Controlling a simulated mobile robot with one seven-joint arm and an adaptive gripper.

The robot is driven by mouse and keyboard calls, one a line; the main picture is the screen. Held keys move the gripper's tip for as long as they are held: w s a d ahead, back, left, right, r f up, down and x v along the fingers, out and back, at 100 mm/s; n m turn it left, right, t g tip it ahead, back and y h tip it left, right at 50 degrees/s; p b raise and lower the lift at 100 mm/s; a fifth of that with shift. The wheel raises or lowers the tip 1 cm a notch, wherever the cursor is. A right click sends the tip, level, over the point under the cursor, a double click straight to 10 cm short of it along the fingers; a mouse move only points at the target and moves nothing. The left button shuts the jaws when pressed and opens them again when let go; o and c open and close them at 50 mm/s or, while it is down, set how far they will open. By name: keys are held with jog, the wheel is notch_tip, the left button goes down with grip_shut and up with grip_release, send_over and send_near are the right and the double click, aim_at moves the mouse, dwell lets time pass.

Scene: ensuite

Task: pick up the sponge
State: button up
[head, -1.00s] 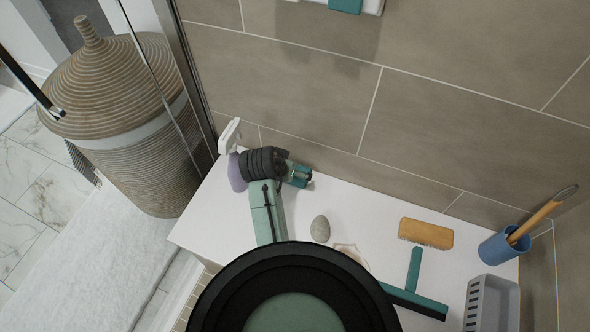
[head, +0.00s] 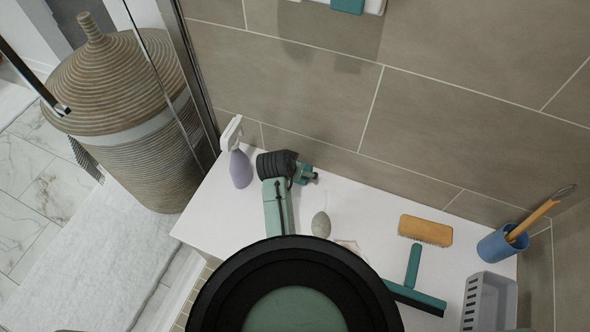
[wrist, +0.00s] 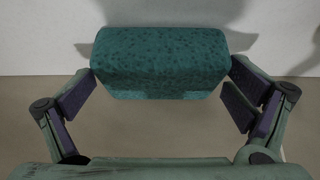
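A teal speckled sponge (wrist: 160,62) fills the upper middle of the wrist view, close in front of my gripper (wrist: 160,92). My gripper is open, with one finger near each end of the sponge. The gap looks about as wide as the sponge, and I cannot tell whether the fingertips touch it. In the head view my gripper (head: 304,175) is small, over the back of the white ledge near the tiled wall. I cannot pick out the sponge there for certain.
A purple spray bottle (head: 241,168) stands left of my gripper on the white ledge (head: 365,209). A grey stone (head: 321,225), wooden brush (head: 425,230), teal squeegee (head: 414,270), blue cup (head: 497,246) and grey basket (head: 490,303) lie to the right. The tiled wall (head: 300,100) is close behind.

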jog(key=c, duration=0.8)
jog(key=shift+r, duration=0.1)
